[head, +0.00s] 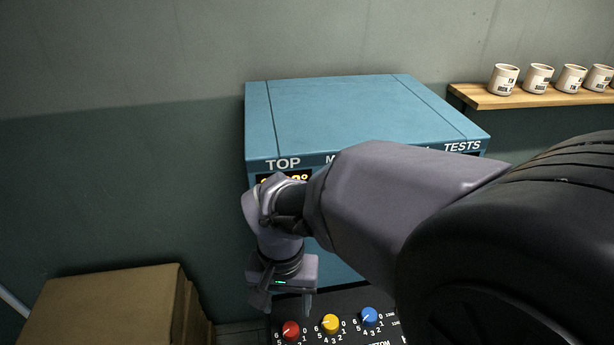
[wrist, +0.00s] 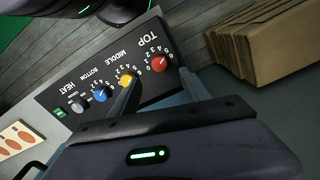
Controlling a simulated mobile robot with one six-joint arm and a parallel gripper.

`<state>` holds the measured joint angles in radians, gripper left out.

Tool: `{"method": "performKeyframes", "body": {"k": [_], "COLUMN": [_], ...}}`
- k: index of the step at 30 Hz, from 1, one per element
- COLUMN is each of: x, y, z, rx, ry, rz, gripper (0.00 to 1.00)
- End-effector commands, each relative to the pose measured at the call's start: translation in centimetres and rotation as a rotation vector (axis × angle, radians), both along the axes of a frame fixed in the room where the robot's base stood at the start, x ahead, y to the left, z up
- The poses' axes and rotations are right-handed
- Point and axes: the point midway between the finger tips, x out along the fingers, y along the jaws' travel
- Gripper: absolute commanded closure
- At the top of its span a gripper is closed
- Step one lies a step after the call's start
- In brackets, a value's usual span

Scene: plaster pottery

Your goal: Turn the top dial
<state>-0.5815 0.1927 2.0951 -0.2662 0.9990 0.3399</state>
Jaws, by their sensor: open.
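The top dial is a red knob (head: 290,331) on the black control panel (head: 350,301) of a blue kiln. It also shows in the wrist view (wrist: 160,63), beside the word TOP, with a pale pointer mark and a ring of numbers. My gripper (head: 288,308) hangs over the panel near the red dial. In the wrist view my gripper (wrist: 158,77) is open, its two fingers apart and empty. The red dial shows between the fingertips, nearer the right one. I cannot tell whether either finger touches it.
A yellow dial (wrist: 126,79), blue dial (wrist: 100,93) and grey HEAT dial (wrist: 78,106) line the panel beyond the red one. The yellow dial is close by the left finger. Cardboard boxes (head: 105,310) stand left of the kiln (head: 350,112). A wooden shelf (head: 520,98) holds several cups.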

Motion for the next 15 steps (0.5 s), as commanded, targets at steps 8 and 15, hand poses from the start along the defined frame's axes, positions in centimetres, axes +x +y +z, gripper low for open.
{"method": "performKeyframes", "body": {"k": [8, 15], "x": [0.0, 0.0], "y": [-0.1, 0.0], "z": [-8.1, -10.1], "rx": [-0.001, 0.001], "ry": [0.000, -0.001], "rz": [-0.001, -0.001], "gripper": [0.45, 0.45]}}
